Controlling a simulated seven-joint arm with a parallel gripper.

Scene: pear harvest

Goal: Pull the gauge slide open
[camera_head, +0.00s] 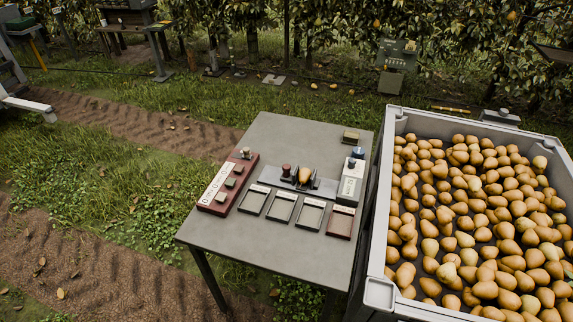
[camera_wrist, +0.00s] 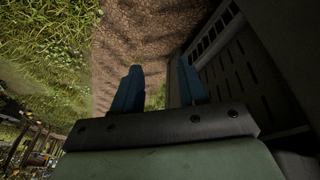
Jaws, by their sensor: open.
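The gauge slide (camera_head: 321,186) appears to be the grey metal piece on the table's middle, with a dark brown knob (camera_head: 286,170) at its left and a pear (camera_head: 305,175) held beside it. Whether the slide is open or shut is too small to tell. My gripper (camera_wrist: 157,88) shows only in the wrist view, with its two blue fingers apart and nothing between them. It points at bare soil beside the crate, away from the gauge. My gripper is not visible in the head view.
The grey table (camera_head: 262,241) also carries a red board (camera_head: 212,198), several shallow trays (camera_head: 282,210) and a white box (camera_head: 349,190). A large grey crate (camera_head: 378,292) full of pears stands close at the right; its slotted wall (camera_wrist: 232,70) is near my fingers. Grass lies left.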

